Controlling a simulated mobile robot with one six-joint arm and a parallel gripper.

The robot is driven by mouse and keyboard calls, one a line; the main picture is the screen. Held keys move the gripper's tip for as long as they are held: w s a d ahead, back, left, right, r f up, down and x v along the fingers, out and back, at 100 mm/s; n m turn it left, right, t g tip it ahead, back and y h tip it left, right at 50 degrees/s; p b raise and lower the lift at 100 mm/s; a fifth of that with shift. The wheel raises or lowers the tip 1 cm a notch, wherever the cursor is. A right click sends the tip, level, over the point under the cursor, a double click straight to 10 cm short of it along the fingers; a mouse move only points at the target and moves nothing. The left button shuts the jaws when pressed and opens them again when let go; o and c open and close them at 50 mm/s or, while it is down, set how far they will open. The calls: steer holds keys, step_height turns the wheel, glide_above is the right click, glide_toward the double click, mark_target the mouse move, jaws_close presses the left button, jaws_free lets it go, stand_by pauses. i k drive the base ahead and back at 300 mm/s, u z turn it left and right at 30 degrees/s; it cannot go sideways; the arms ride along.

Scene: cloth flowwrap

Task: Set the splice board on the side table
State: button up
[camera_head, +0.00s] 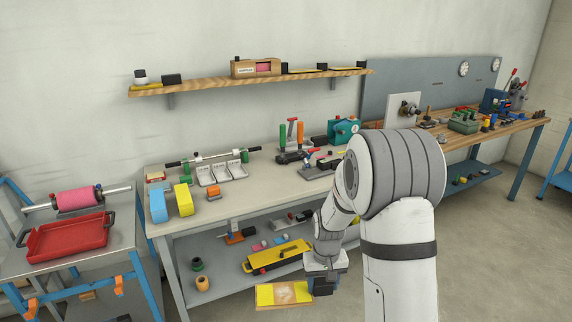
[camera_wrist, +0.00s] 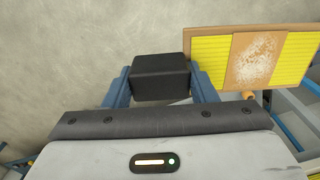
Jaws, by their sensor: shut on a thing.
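The splice board is a flat yellow ribbed board with a brown, white-speckled patch in its middle. In the head view the splice board (camera_head: 268,295) is in front of the workbench, low down near the lower shelf. In the wrist view the splice board (camera_wrist: 208,62) extends to the right of my gripper (camera_wrist: 160,72). My gripper's blue fingers are shut on a black block at the board's left end in that view. In the head view my gripper (camera_head: 322,284) is at the board's right end. A grey side table (camera_head: 88,258) with blue legs stands at the left.
The side table carries a red tray (camera_head: 66,238) and a pink roll (camera_head: 79,199) on a bar. The workbench (camera_head: 240,203) holds yellow and blue blocks, grey brackets and tools. A yellow tool (camera_head: 277,257) lies on its lower shelf. A wooden wall shelf (camera_head: 210,84) is above.

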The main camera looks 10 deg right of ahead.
mark_target(273, 182)
steer(key=z, duration=0.05)
steer(key=i, duration=1.05)
steer(key=u, duration=0.05)
